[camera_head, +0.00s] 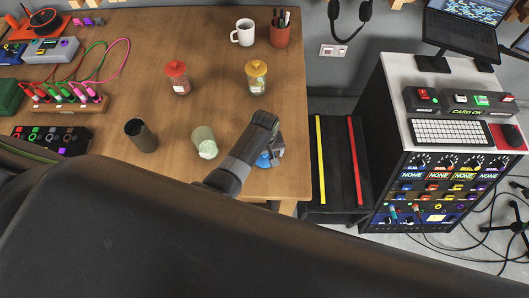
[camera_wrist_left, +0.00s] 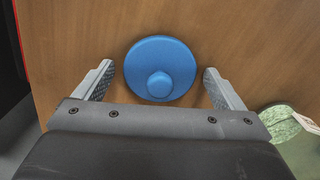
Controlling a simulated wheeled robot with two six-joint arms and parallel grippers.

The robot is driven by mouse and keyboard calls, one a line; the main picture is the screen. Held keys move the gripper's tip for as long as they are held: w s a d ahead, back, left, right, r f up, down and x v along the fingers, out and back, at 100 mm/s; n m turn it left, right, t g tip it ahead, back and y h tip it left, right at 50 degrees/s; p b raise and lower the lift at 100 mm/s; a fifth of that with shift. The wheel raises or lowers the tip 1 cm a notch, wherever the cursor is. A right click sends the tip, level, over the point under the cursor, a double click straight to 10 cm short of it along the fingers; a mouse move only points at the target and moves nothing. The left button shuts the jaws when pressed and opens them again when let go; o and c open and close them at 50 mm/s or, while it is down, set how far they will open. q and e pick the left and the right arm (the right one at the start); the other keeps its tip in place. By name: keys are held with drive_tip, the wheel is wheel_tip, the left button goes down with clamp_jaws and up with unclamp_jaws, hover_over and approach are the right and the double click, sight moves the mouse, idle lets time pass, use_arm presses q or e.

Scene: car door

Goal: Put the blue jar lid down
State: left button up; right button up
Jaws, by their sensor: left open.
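The blue jar lid (camera_wrist_left: 160,66) is a round disc with a knob, lying knob side up on the wooden table in the left wrist view. It is partly hidden by my arm in the head view (camera_head: 263,160), near the table's right front part. My left gripper (camera_wrist_left: 159,80) is open, with one finger on each side of the lid and a gap to both. In the head view my left gripper (camera_head: 274,153) is over the lid. A pale green jar (camera_head: 204,142) stands to the left of the gripper. My right gripper is not in view.
Jars with a red lid (camera_head: 177,78) and a yellow lid (camera_head: 256,76) stand farther back. A dark cup (camera_head: 140,134) is left of the green jar. A white mug (camera_head: 243,33) and a pen holder (camera_head: 280,33) are at the back. The table (camera_head: 217,100) is clear between them.

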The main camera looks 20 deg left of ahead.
use_arm(q)
drive_tip(key=shift+r, duration=0.2)
wheel_tip(320, 180, up, 12)
idle(0.4)
idle(0.5)
